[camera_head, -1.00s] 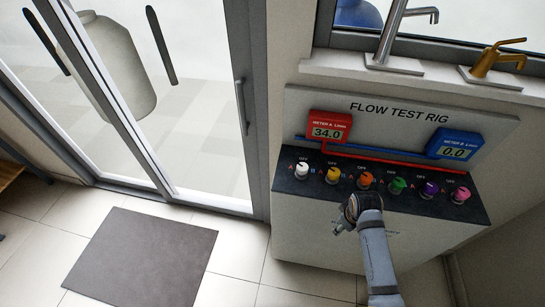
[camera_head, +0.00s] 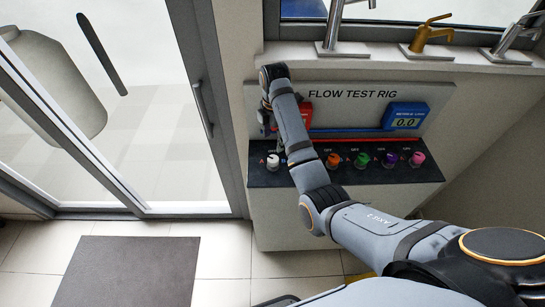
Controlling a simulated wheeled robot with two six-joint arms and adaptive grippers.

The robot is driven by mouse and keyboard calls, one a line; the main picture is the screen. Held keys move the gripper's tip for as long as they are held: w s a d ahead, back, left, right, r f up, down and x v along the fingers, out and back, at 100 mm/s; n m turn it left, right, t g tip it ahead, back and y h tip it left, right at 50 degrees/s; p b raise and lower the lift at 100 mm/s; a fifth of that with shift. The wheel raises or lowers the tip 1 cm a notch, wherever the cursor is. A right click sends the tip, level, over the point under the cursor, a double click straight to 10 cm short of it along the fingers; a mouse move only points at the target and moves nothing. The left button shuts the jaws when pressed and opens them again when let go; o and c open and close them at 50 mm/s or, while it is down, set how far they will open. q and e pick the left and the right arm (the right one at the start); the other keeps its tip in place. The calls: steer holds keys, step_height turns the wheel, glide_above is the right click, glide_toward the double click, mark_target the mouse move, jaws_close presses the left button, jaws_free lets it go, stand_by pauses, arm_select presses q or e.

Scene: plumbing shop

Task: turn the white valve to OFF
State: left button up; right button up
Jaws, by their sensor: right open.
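The white valve (camera_head: 273,161) is the leftmost knob on the dark top panel (camera_head: 262,178) of the flow test rig. The small labels around it are too small to read. My right arm reaches in from the lower right across the rig. My right gripper (camera_head: 267,124) is open and points down just above and behind the white valve, apart from it. My arm hides the yellow valve and part of the red meter (camera_head: 306,110). The blue meter (camera_head: 405,116) reads 0.0. My left gripper is out of view.
Orange (camera_head: 333,161), green (camera_head: 361,160), purple (camera_head: 389,160) and pink (camera_head: 416,159) valves stand in a row to the right. Faucets (camera_head: 429,36) stand on the sill above. A glass door (camera_head: 130,120) is at left, with a grey mat (camera_head: 128,271) on the floor.

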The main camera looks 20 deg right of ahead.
mark_target(273, 158)
step_height(273, 158, down, 9)
steer(key=b, duration=0.9)
steer(key=shift+w, duration=0.1)
steer(key=shift+f+p, duration=0.25)
steer(key=shift+p, duration=0.2)
steer(key=shift+f, duration=0.45)
steer(key=shift+c, duration=0.2)
